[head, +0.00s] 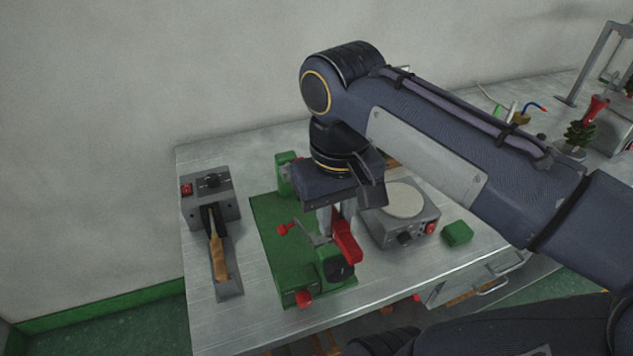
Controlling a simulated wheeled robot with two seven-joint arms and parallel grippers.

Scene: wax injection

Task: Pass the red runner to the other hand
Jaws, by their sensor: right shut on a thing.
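My right gripper (331,222) reaches in from the right and points down over the green fixture (268,232). Its grey fingers are partly hidden behind its own housing and are shut on a red piece that looks like the red runner (347,243). The runner is a short bar, tilted, at the fingertips just above the right side of the fixture. I cannot tell whether it touches the fixture. My left gripper is not in view.
A grey control box with a wax tool (218,258) in its stand is at the left. A round-topped hot plate (405,200) and a small green block (457,233) lie right of the fixture. A red-and-green wax tree (582,130) stands far right. The table's front edge is close.

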